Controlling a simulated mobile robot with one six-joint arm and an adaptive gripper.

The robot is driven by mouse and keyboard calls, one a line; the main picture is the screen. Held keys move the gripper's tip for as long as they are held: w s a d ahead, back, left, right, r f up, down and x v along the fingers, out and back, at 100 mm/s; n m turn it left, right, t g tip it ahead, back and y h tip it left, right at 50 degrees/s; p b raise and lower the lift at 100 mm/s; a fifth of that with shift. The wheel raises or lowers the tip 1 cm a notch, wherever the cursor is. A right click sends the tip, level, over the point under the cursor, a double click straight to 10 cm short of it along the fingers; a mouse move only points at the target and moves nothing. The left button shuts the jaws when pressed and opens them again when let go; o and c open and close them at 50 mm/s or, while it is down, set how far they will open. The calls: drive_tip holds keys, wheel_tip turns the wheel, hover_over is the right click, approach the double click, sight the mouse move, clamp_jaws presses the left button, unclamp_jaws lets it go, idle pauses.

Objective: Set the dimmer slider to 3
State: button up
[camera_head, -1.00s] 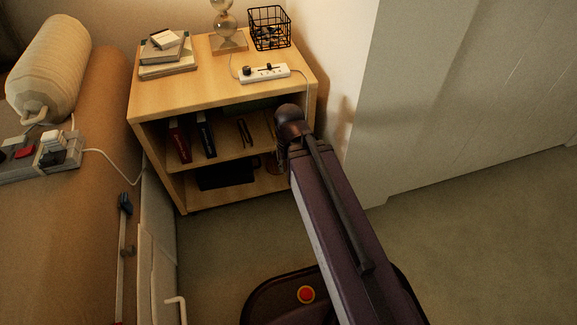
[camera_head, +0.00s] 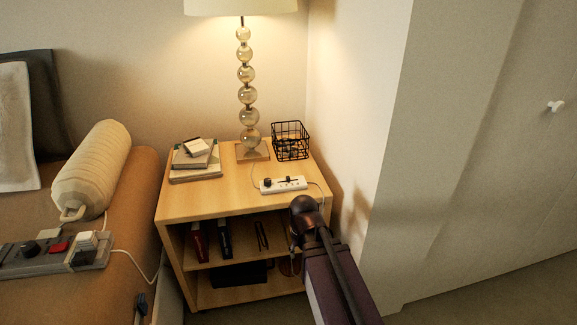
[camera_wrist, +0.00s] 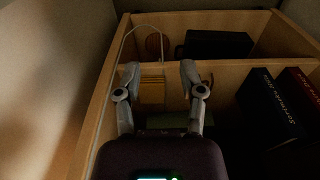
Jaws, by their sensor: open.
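A white control box (camera_head: 283,185) lies on top of the wooden nightstand (camera_head: 205,202), near its front right edge. It has a dark knob (camera_head: 267,183) at its left end and a small dark slider handle (camera_head: 291,180) to the right. Its scale marks are too small to read. A cord leads from it toward the lamp. My gripper (camera_wrist: 159,80) is open and empty in the wrist view, facing the nightstand's shelves. In the head view my wrist is just in front of the nightstand's right front edge, and my fingers are hidden behind it. The control box is not seen in the wrist view.
A glass-ball lamp (camera_head: 246,95), a wire basket (camera_head: 290,141) and stacked books (camera_head: 196,162) stand on the nightstand. Dark books (camera_wrist: 270,105) stand on the shelf. A grey panel (camera_head: 35,262) with switches lies at left. A wall closes the right side.

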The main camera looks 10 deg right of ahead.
sight(289, 177)
drive_tip(key=w+r+t+p, duration=0.1)
drive_tip(key=w+r+p, duration=0.3)
drive_tip(key=r+p, duration=0.4)
drive_tip(key=w+r+t+p, duration=0.1)
drive_tip(key=w+r+p, duration=0.3)
drive_tip(key=r+p, duration=0.4)
drive_tip(key=w+r+t+p, duration=0.1)
drive_tip(key=w+r+p, duration=0.3)
drive_tip(key=r+p, duration=0.5)
wheel_tip(289, 177, up, 3)
drive_tip(key=shift+w+d+t, duration=0.15)
drive_tip(key=shift+w+t, duration=0.1)
drive_tip(key=shift+t, duration=0.05)
drive_tip(key=shift+f, duration=0.1)
drive_tip(key=b+x, duration=1.2)
drive_tip(key=x, duration=0.1)
drive_tip(key=shift+w+f+b, duration=0.1)
drive_tip(key=shift+f+b, duration=0.2)
clamp_jaws()
